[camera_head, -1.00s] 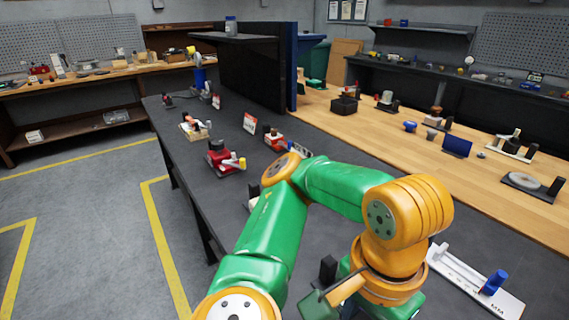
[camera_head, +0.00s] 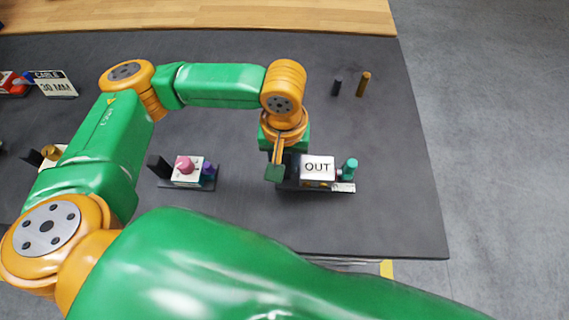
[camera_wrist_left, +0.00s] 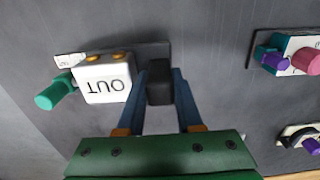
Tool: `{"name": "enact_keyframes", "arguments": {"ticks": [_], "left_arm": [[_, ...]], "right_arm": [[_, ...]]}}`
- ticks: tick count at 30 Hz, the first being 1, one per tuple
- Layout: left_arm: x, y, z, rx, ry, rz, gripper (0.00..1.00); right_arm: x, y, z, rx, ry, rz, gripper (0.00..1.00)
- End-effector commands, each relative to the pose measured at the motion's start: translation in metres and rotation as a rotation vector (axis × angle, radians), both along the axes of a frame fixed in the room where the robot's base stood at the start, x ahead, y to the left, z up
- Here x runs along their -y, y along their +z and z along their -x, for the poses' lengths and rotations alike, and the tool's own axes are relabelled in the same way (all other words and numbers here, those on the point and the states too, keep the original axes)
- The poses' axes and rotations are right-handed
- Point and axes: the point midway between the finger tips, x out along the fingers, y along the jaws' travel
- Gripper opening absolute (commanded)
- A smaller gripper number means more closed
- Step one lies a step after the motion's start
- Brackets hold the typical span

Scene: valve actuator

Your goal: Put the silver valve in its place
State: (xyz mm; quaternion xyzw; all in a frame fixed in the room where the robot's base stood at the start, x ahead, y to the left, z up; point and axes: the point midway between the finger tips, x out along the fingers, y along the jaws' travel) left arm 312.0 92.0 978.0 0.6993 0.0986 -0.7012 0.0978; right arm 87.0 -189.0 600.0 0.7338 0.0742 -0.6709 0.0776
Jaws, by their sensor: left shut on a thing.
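My left gripper (camera_head: 276,172) is low over the dark table, at the left end of a fixture with a white box marked OUT (camera_head: 317,168). In the left wrist view its two blue fingers (camera_wrist_left: 160,74) are on either side of a black upright block (camera_wrist_left: 160,90), shut on it. The block stands beside the OUT box (camera_wrist_left: 104,78). A teal knob (camera_head: 350,168) sticks out at the box's far end, above a small pale marked plate (camera_head: 343,187). I cannot make out a silver valve. My right gripper is not in view.
A fixture with a pink knob (camera_head: 184,165) and a purple knob (camera_head: 208,171) stands to the left. A dark peg (camera_head: 336,87) and a brass peg (camera_head: 362,84) stand at the back right. The dark table (camera_head: 400,215) is clear around its right corner.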

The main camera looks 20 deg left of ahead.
Motion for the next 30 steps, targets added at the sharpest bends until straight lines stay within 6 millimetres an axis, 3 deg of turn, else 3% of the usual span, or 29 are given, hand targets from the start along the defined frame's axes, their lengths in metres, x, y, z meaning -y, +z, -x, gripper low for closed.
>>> {"name": "enact_keyframes", "arguments": {"ticks": [6, 16, 17, 20, 27, 30], "left_arm": [[0.003, -0.035, -0.003, 0.000, 0.000, -0.001, 0.00], [0.003, -0.038, -0.003, 0.001, 0.001, 0.001, 0.00], [0.003, -0.038, -0.003, 0.001, 0.001, 0.000, 0.40], [0.003, -0.038, -0.003, 0.001, 0.001, 0.001, 0.65], [0.003, -0.037, -0.003, 0.001, 0.001, 0.001, 0.65], [0.003, -0.027, -0.004, 0.003, 0.001, 0.000, 0.65]], "right_arm": [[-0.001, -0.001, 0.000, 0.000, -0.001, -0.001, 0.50], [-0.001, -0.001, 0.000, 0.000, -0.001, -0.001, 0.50], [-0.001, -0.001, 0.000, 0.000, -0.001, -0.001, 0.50], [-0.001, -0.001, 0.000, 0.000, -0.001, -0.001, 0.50], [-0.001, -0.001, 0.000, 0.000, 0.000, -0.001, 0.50], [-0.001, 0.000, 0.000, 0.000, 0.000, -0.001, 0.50]]}}
